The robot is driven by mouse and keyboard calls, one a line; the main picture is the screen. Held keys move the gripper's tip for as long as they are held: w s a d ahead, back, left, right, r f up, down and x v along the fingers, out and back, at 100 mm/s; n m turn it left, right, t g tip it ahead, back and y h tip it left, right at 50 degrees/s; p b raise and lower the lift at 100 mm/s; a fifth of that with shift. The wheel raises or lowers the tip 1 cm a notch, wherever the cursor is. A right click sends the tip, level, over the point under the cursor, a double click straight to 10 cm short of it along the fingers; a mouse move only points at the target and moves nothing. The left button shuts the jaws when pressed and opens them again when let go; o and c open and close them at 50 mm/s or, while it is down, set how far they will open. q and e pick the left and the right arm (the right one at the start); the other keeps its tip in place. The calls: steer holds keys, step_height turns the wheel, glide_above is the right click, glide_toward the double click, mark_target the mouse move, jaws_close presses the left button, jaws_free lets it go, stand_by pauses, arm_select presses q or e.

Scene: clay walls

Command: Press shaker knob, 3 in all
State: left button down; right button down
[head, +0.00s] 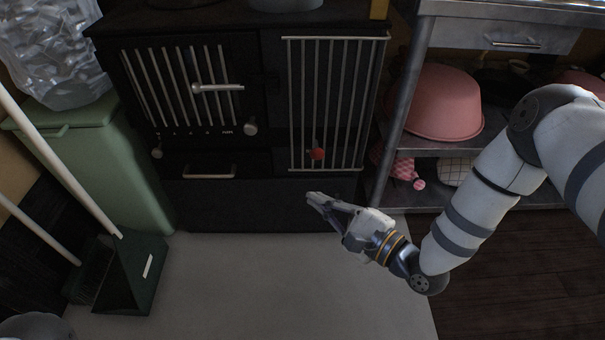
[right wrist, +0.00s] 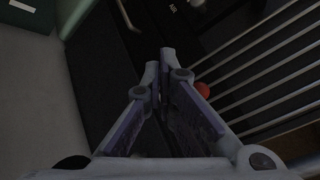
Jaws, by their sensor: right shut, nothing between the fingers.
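The dark stove (head: 225,200) stands against the wall. A red knob (head: 317,153) sits low at its barred right-hand section and also shows in the right wrist view (right wrist: 202,90), just right of the fingers. Which knob is the shaker knob is not marked. My right gripper (head: 313,199) is shut and empty, in front of the stove below the red knob, apart from it in the head view. My left gripper is out of view.
A green bin (head: 135,180) with a clear bag stands left of the stove, with a dustpan (head: 135,270) before it. A metal shelf (head: 400,110) with a pink basin (head: 440,103) stands at right.

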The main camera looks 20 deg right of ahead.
mark_target(316, 146)
steer(key=shift+w+r, duration=0.1)
steer(key=shift+r, duration=0.05)
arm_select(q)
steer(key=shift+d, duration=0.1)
arm_select(e)
steer(key=shift+d, duration=0.1)
